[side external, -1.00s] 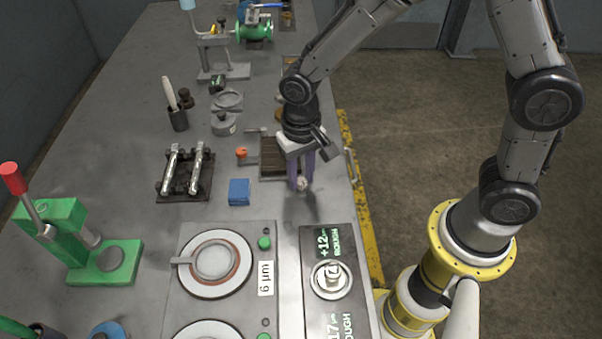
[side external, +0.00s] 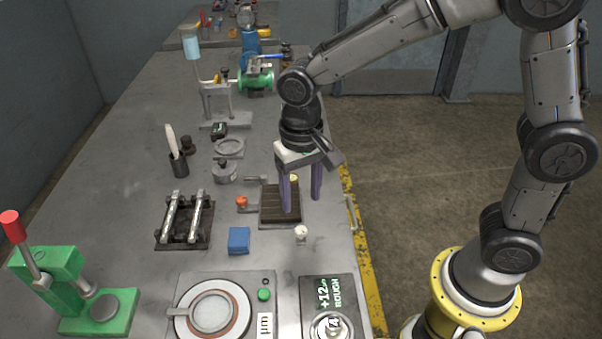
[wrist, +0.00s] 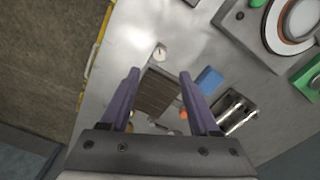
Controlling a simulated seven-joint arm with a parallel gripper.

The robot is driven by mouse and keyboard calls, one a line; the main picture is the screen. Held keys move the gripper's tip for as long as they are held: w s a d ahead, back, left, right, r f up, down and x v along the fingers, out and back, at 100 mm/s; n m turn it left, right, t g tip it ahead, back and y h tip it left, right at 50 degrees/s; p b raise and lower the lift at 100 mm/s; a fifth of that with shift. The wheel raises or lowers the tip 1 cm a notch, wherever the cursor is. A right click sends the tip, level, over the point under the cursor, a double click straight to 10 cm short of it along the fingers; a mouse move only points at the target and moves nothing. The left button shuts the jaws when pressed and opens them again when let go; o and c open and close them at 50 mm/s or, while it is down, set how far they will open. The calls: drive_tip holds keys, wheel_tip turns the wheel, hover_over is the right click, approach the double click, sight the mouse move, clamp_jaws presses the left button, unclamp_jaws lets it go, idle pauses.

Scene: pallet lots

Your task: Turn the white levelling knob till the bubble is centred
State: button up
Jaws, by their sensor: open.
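The small white knob (side external: 301,232) stands upright at the front right corner of a dark ribbed plate, near the bench's right edge. It also shows in the wrist view (wrist: 160,52), beyond my fingertips. My gripper (side external: 301,203) is open and empty above the plate, apart from the knob. Its two purple fingers (wrist: 159,75) stand wide apart in the wrist view. The dark plate (side external: 267,208) is partly hidden by the fingers. A small yellowish round thing (side external: 293,179) shows behind the fingers. I cannot make out a bubble or its position.
An orange knob (side external: 241,201) and a blue block (side external: 239,240) sit left of the plate. A rack with two metal bars (side external: 184,220) stands farther left. A green press (side external: 100,310) is at front left. The lapping station (side external: 260,287) lies in front.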

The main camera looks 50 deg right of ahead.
wheel_tip(320, 180, up, 5)
drive_tip(key=shift+r, duration=0.1)
drive_tip(key=shift+d, duration=0.1)
idle(0.3)
drive_tip(key=s+d+r+m+t, duration=0.1)
drive_tip(key=s+d+r+t, duration=0.2)
drive_tip(key=s+d+r, duration=0.4)
drive_tip(key=s+d+f+n+t, duration=0.2)
drive_tip(key=s+d+n, duration=0.2)
drive_tip(key=s, duration=0.5)
drive_tip(key=shift+s+d+f+n+t, duration=0.3)
drive_tip(key=shift+s+d+n, duration=0.1)
drive_tip(key=shift+d, duration=0.35)
